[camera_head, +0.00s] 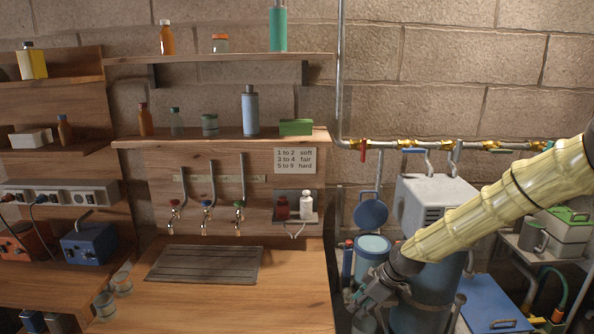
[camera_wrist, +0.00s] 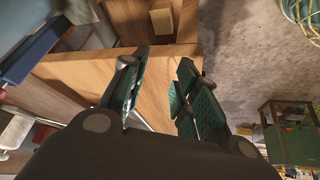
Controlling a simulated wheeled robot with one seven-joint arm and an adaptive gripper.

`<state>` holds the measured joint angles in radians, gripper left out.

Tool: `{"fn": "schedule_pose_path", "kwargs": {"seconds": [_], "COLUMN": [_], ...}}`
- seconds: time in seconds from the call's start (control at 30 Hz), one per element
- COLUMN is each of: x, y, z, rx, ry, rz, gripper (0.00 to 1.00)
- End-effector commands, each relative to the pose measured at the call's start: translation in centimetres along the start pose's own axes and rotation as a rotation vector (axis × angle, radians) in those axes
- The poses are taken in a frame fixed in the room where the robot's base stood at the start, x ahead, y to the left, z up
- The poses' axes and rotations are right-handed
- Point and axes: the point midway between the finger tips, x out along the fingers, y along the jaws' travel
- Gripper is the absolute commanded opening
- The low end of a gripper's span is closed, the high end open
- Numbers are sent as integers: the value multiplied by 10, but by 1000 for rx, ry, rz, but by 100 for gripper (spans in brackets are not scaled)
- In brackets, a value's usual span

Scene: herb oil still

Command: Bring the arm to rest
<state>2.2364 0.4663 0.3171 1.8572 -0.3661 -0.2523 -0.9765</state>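My gripper (camera_head: 366,302) shows at the lower middle-right of the head view, at the end of my cream-sleeved arm. It hangs to the right of the wooden bench (camera_head: 215,300), in front of blue-grey containers. In the wrist view my gripper (camera_wrist: 160,92) has its two dark green finger pads apart, with a gap between them. Nothing is held in the gap; wood and grey floor show beyond it. The fingertips are partly hard to make out in the head view.
A blue-grey drum (camera_head: 373,252) and a grey box-topped unit (camera_head: 432,200) stand close behind my gripper and arm. A blue-lidded box (camera_head: 492,305) is at the lower right. The bench holds a slatted mat (camera_head: 204,265) and glass jars (camera_head: 105,306) at its left.

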Motion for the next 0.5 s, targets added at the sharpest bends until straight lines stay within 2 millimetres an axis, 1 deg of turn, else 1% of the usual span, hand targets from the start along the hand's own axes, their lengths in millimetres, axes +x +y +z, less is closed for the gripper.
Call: {"fn": "schedule_pose_path", "kwargs": {"seconds": [0.03,0.07,0.1,0.17,0.2,0.27,0.3,0.37,0.4,0.47,0.5], "x": [23,34,48,68,81,98,108,122,130,141,146], "y": [-21,-32,-47,-70,-86,-110,-126,-151,-168,-194,-211], "z": [14,22,33,49,61,80,92,112,126,147,162], "rx": [47,80,125,192,239,307,354,423,472,541,589], "ry": [-17,-24,-35,-52,-65,-86,-101,-125,-143,-169,-189], "rz": [-17,-21,-27,-34,-37,-41,-41,-40,-38,-30,-24], "gripper": [30,30,30,30,30,30,30,30,30,30,30]}}
